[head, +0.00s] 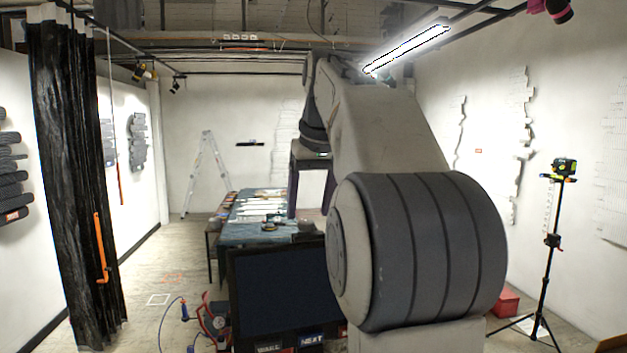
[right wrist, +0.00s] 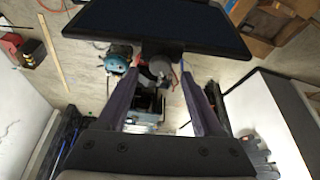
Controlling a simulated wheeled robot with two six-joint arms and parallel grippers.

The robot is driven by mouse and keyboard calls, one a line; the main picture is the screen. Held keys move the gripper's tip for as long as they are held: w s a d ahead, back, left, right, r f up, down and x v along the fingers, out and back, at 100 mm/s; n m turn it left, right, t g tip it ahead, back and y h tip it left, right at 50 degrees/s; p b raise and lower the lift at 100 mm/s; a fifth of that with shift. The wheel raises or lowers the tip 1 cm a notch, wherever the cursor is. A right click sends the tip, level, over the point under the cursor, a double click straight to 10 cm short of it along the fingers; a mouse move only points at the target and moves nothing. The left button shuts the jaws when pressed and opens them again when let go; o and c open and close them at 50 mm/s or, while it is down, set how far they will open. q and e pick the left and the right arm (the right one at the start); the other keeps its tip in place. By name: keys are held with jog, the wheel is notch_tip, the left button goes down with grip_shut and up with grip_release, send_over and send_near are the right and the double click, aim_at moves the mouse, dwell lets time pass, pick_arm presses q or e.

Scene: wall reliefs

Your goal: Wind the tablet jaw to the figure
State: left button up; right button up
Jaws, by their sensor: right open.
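A dark, blank tablet-like screen (head: 280,285) stands low in the middle of the head view, with labels reading "WALL" and "NEXT" along its bottom edge. A dark panel (right wrist: 160,22) fills the top of the right wrist view. Below it, a grey round part (right wrist: 160,68) shows between the fingertips; I cannot tell whether this belongs to the tablet jaw. No figure or scale can be read. My left gripper is out of view.
My right arm covers the centre right of the head view. A long table (head: 262,232) with a blue cloth stands behind the screen. A red device with a gauge (head: 214,320) stands left of the screen, a tripod (head: 548,260) at right. Floor at left is mostly clear.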

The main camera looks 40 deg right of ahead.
jog(key=v, duration=0.8)
